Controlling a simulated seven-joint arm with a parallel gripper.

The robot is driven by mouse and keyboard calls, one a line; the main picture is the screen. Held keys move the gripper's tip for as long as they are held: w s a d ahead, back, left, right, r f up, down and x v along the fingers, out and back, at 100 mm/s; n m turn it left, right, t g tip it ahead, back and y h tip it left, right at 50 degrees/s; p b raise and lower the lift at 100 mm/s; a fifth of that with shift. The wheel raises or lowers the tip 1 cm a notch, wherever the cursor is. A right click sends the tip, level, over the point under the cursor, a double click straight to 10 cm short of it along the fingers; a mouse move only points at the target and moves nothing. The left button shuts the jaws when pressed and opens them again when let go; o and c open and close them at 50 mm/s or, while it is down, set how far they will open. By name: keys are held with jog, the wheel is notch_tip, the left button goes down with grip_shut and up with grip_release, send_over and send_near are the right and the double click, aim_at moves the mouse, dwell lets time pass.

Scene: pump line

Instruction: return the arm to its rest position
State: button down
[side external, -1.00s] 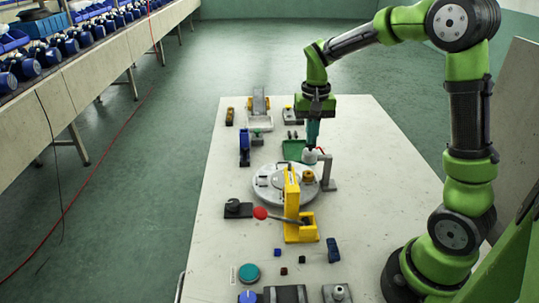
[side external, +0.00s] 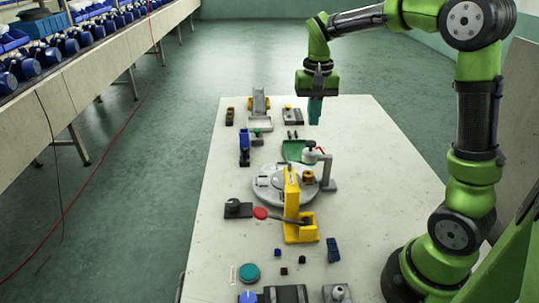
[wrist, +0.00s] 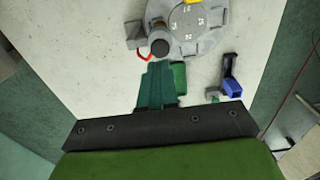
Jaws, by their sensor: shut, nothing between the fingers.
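My gripper (side external: 315,112) hangs above the far part of the white table (side external: 225,205), pointing down. Its teal fingers are shut together with nothing between them. It is clear of the table and of the things on it. In the wrist view the shut fingers (wrist: 158,85) show at the middle, in front of the dark gripper body. A green tray (side external: 291,151) lies below the gripper, and the fingers partly cover it in the wrist view.
A round grey dial plate (side external: 262,185) with a yellow press (side external: 292,205) stands mid-table. A blue part (side external: 244,147) stands left. Small blocks and a teal button (side external: 249,273) lie near the front.

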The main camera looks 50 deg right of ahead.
jog(key=shift+w, duration=0.1)
jog(key=s+a+r+n+t+y, duration=0.2)
jog(key=s+a+n+t, duration=0.3)
jog(key=s+a, duration=0.8)
jog(key=shift+s+a+r+t, duration=0.35)
jog(key=shift+s+r+t, duration=0.35)
jog(key=shift+t, duration=0.4)
